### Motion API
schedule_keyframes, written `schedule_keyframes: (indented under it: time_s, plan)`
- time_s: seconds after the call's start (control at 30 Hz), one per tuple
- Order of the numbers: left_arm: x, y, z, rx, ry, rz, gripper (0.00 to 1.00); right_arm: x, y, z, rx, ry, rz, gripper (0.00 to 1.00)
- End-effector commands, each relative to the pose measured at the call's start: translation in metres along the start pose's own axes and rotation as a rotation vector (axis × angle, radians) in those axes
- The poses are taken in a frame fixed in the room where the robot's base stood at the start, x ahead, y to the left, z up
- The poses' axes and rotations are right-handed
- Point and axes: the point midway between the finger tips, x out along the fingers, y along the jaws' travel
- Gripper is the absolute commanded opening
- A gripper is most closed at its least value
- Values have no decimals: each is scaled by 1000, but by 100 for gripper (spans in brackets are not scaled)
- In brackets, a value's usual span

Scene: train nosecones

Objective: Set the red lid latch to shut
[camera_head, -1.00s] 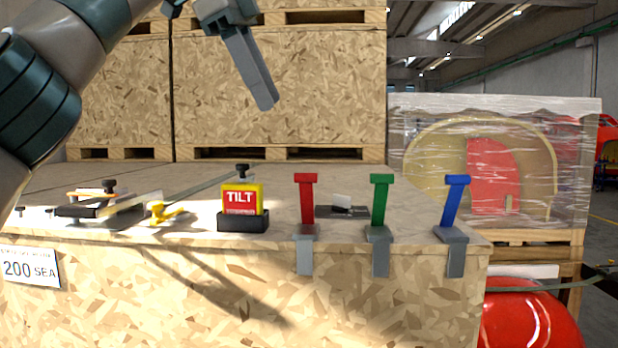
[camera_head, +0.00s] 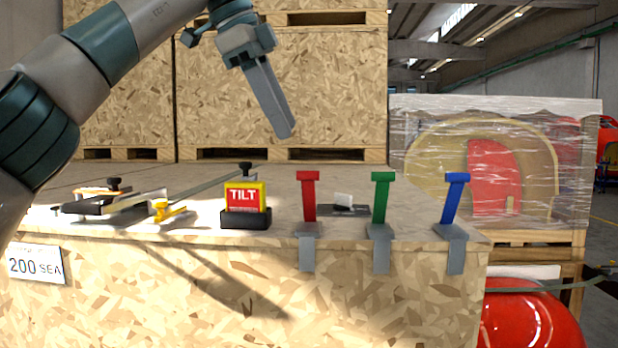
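The red lid latch (camera_head: 309,197) stands upright at the front edge of the wooden crate (camera_head: 200,275), on a grey bracket that hangs over the edge. A green latch (camera_head: 380,197) and a blue latch (camera_head: 455,198) stand to its right; the blue one leans a little to the right. My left gripper (camera_head: 285,128) hangs in the air above and to the left of the red latch, pointing down and touching nothing. Its fingers overlap in this view, so I cannot tell whether it is open. My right gripper is out of view.
A yellow and red tilt indicator (camera_head: 244,197) sits left of the red latch. A yellow-handled tool (camera_head: 170,210) and a dark clamp-like tool (camera_head: 95,203) lie farther left. A small grey plate (camera_head: 343,209) lies behind the latches. Tall crates (camera_head: 280,90) stand behind.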

Motion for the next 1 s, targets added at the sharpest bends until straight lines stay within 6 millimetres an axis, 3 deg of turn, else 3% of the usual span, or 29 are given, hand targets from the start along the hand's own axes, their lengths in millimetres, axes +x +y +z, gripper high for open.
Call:
schedule_keyframes:
  time_s: [0.6, 0.8, 1.0]
  plan:
    - [98, -1, 0, 0, -1, 3, 33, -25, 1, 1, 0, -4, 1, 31]
    - [114, 0, 0, 0, 0, 2, 33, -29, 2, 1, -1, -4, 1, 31]
    - [118, 0, 0, 0, 0, 1, 33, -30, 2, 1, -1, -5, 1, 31]
